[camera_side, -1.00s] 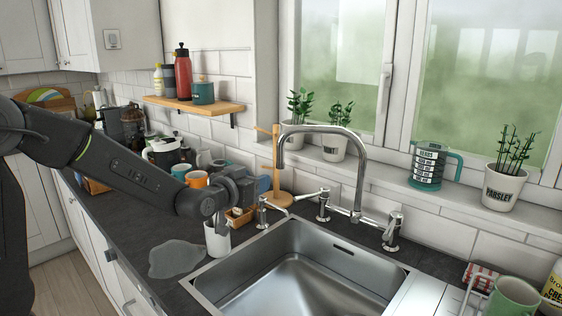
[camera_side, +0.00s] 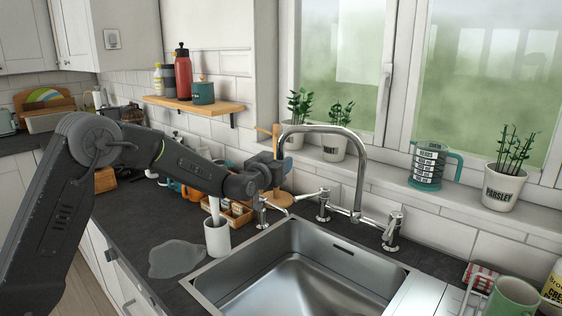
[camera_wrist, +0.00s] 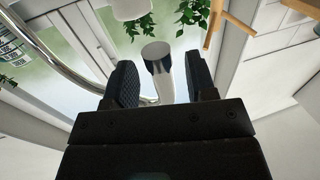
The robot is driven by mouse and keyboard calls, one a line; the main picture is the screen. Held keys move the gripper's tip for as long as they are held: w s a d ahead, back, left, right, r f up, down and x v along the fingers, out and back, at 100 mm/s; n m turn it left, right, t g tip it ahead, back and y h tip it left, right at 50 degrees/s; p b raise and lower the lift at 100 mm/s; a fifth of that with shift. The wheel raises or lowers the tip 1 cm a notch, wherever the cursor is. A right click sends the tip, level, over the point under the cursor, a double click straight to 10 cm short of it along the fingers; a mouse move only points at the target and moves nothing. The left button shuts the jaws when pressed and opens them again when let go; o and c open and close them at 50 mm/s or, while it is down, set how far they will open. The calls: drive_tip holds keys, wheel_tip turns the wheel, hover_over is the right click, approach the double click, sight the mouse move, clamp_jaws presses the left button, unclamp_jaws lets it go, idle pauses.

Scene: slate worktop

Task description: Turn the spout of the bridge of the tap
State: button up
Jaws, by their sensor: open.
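The chrome tap (camera_side: 357,190) stands behind the sink, its arched spout pointing left over the sink's left rim. My gripper (camera_side: 280,166) is at the spout's down-turned end. The wrist view is upside down. There the spout (camera_wrist: 62,72) curves in from the left and passes behind one finger. A pale tube with a dark band, which looks like its outlet end (camera_wrist: 157,60), shows between my open fingers (camera_wrist: 160,82). A gap shows on both sides of it, and I cannot tell whether either finger touches it.
The sink (camera_side: 290,275) lies below and right of my gripper. A white cup (camera_side: 217,238) stands under my arm beside a puddle (camera_side: 176,259). A wooden stand (camera_side: 276,180) is close behind. Potted plants (camera_side: 334,147) line the sill.

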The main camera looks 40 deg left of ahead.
drive_tip(key=shift+x, duration=0.95)
drive_tip(key=shift+c, duration=0.4)
clamp_jaws()
